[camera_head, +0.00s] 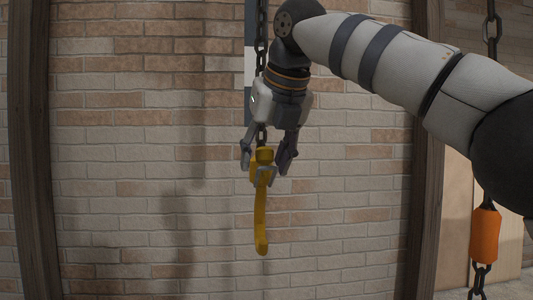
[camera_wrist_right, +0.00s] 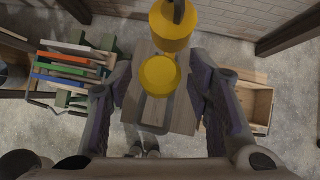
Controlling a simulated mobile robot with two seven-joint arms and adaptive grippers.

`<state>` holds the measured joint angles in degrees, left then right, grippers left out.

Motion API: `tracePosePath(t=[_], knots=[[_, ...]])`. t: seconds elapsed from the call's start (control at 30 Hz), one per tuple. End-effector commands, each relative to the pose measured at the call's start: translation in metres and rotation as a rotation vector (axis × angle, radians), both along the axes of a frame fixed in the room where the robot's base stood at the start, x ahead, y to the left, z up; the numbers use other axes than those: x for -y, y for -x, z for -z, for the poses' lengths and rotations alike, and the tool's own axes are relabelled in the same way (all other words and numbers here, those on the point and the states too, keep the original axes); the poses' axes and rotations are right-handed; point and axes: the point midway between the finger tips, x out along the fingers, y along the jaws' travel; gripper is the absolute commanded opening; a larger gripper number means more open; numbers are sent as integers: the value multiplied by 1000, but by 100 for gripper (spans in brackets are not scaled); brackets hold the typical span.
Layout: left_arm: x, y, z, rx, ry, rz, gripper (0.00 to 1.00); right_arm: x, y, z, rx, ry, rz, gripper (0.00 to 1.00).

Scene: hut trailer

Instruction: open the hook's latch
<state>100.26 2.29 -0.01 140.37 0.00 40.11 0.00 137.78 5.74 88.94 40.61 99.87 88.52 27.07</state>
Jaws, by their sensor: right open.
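The yellow hook (camera_head: 261,215) hangs from a dark chain (camera_head: 261,30) before the brick wall, its long curved part pointing down. My right gripper (camera_head: 265,162) is open around the hook's top, one finger on each side. A small grey piece at the hook's top may be the latch (camera_head: 262,177); its position is hard to tell. In the right wrist view the yellow hook (camera_wrist_right: 160,78) is between the two spread fingers of my right gripper (camera_wrist_right: 163,70), with gaps on both sides. A thin grey loop shows below its round yellow part. My left gripper is out of view.
A second chain with an orange block (camera_head: 485,235) hangs at the right. Wooden posts (camera_head: 424,150) stand on both sides. In the wrist view, a rack with coloured boards (camera_wrist_right: 70,65) is at left and a wooden crate (camera_wrist_right: 255,103) at right, on the floor below.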

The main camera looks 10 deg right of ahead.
Motion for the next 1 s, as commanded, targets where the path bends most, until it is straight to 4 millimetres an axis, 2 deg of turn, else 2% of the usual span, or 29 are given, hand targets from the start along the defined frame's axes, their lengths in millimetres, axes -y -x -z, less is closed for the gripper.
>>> tracePosePath(t=[0.17,0.4,0.5,0.67,1.0], knots=[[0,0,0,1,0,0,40,4,17,-25,6,-1,0,46],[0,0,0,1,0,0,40,12,56,-78,4,-3,3,46],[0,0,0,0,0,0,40,15,63,-88,3,-2,3,46],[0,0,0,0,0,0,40,16,70,-95,2,-2,2,46],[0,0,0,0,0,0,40,17,70,-96,1,-1,1,46]])
